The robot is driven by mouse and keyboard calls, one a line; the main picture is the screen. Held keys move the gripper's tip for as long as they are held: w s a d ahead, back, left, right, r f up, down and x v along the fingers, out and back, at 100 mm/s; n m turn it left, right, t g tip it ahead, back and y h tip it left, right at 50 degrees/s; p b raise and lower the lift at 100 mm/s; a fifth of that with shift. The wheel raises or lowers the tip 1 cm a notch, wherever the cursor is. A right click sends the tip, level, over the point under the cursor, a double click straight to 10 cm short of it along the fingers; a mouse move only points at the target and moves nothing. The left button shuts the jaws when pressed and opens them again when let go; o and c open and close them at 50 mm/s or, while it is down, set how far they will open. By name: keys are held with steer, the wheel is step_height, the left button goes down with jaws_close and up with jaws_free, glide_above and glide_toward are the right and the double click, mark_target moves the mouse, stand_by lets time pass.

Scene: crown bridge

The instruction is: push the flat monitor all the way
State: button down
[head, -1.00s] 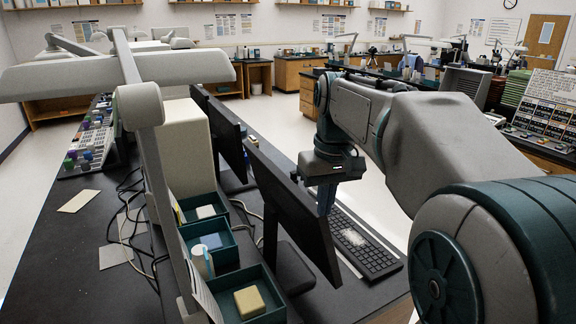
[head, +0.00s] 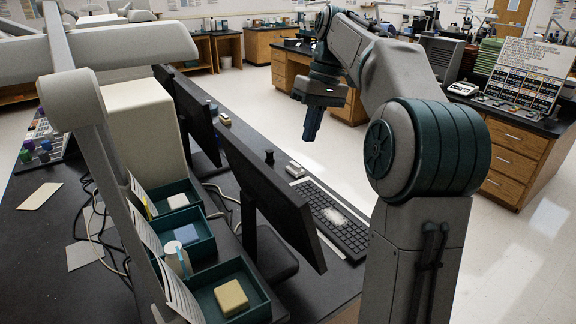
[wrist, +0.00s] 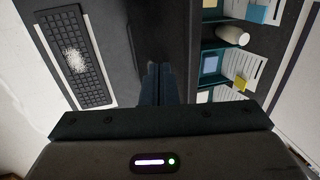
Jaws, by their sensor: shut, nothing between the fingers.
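The nearer flat monitor (head: 268,195) stands upright on its stand on the black desk, its broad face angled across the picture. A second dark flat monitor (head: 195,115) stands behind it, in front of a beige box. My gripper (head: 311,138) hangs fingers down, shut and empty, above and beyond the keyboard side of the nearer monitor in the head view, apart from it. In the wrist view the shut fingers (wrist: 158,72) show over a dark upright shape, likely a monitor (wrist: 165,30); its lower part is hidden.
A keyboard (head: 340,220) with a pale powdery patch lies right of the monitor. Teal trays (head: 205,245) with blocks and cards line its left. A lamp arm (head: 95,150) rises at the left. Cables lie on the desk. Open floor lies to the right.

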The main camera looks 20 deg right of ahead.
steer(key=shift+s+a+f, duration=0.3)
steer(key=shift+a+f, duration=0.55)
steer(key=shift+f, duration=0.3)
steer(key=shift+s+a+f, duration=0.25)
steer(key=shift+a+f, duration=0.65)
steer(key=shift+f, duration=0.25)
steer(key=shift+s+a+f, duration=0.3)
steer(key=shift+a+f, duration=0.55)
steer(key=shift+f, duration=0.3)
